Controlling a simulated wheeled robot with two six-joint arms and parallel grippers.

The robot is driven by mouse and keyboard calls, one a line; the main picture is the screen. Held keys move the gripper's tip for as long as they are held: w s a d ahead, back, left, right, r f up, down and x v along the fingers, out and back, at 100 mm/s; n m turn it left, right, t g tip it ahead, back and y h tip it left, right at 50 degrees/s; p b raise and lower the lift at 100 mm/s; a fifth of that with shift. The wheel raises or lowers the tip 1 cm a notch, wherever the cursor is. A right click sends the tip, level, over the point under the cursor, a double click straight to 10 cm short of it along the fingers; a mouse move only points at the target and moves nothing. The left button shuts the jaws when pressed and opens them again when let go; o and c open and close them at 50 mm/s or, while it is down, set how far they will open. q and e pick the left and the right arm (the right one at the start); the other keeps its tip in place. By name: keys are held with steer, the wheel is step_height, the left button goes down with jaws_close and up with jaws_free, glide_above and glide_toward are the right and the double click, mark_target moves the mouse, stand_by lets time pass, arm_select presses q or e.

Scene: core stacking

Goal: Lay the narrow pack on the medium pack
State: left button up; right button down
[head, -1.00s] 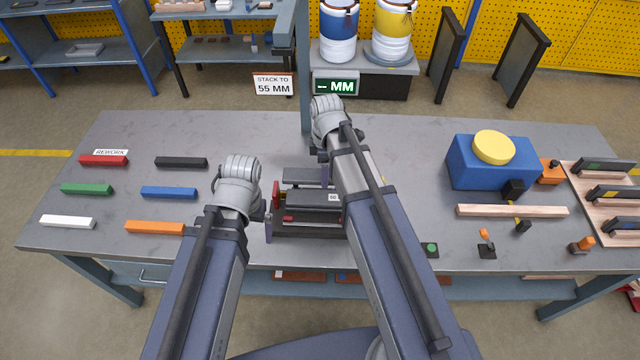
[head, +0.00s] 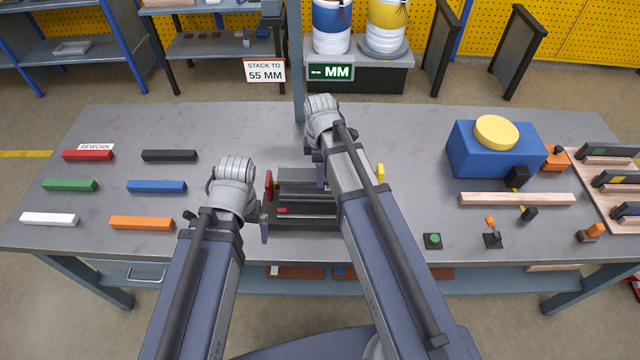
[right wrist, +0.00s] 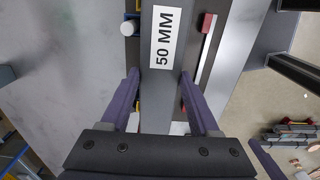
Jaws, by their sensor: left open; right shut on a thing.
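A grey pack with a white 50 MM label (right wrist: 160,35) lies between the fingers of my right gripper (right wrist: 160,82); it looks narrower than the darker layer below, so I take it as the narrow pack. In the head view its end shows as a grey bar (head: 297,174) above the dark packs (head: 305,196) in the central fixture. Whether it touches them I cannot tell. My right arm hides the fixture's right part and most of the right gripper. My left gripper (head: 262,216) is open and empty at the fixture's left side.
The fixture has a red part (head: 268,185) at left and a yellow one (head: 381,173) at right. Coloured bars, such as a blue one (head: 157,187), lie at left. A blue box (head: 490,150) and a wooden strip (head: 515,199) are at right.

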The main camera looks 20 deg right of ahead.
step_height(320, 180, down, 4)
steer(key=b, duration=0.3)
steer(key=shift+r+b, duration=0.2)
steer(key=shift+b, duration=0.15)
steer(key=shift+f, duration=0.15)
steer(key=shift+c, duration=0.6)
jaws_free()
step_height(320, 180, up, 12)
steer(key=p, duration=1.2)
steer(key=shift+r, duration=0.25)
